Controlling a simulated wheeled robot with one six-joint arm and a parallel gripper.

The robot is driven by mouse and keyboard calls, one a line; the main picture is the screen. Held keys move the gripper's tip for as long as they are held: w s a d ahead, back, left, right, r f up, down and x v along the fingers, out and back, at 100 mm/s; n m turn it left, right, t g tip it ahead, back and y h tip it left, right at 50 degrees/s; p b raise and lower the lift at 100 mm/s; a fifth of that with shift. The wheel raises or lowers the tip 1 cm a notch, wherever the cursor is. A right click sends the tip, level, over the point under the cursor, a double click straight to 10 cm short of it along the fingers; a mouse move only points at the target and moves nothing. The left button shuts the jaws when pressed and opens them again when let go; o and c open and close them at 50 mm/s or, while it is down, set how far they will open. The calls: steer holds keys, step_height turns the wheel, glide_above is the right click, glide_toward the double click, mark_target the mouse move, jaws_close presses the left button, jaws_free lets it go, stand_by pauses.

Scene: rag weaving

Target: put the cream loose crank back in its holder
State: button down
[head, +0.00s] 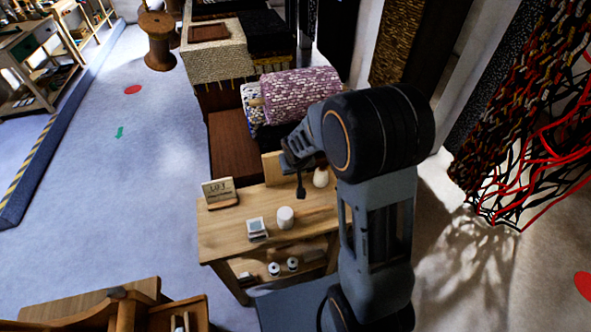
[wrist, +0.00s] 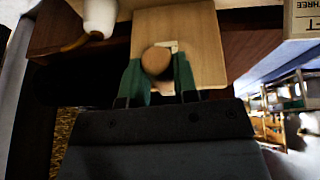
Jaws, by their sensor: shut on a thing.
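My gripper (wrist: 158,78) is shut on a round, tan wooden end (wrist: 155,60), seen between its green fingers in the wrist view. I take this as the cream loose crank, though the rest of it is mostly hidden. Beyond it is a pale wooden board (wrist: 203,45) with a small cream plate (wrist: 172,46) partly behind the round end. I cannot tell whether the plate belongs to the crank or to a holder. In the head view the same board (head: 272,168) stands at the back of the small table, with my gripper (head: 292,160) near it.
The wooden table (head: 222,235) carries a lettered sign (head: 219,192), a small device (head: 257,229), a white cylinder (head: 285,217) and a cream rounded thing (head: 320,177) beside the board. A woven roll (head: 300,95) lies behind. Open floor (head: 150,200) lies to the left.

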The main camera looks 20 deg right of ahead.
steer(key=c, duration=0.8)
jaws_free()
steer(key=d+v, duration=0.1)
steer(key=v, duration=1.3)
steer(key=shift+a, duration=0.4)
steer(key=shift+f, duration=0.1)
steer(key=s+r+g, duration=0.1)
steer(key=s+r, duration=0.1)
steer(key=s, duration=1.2)
steer(key=shift+d+y, duration=0.25)
steer(key=shift+y, duration=0.15)
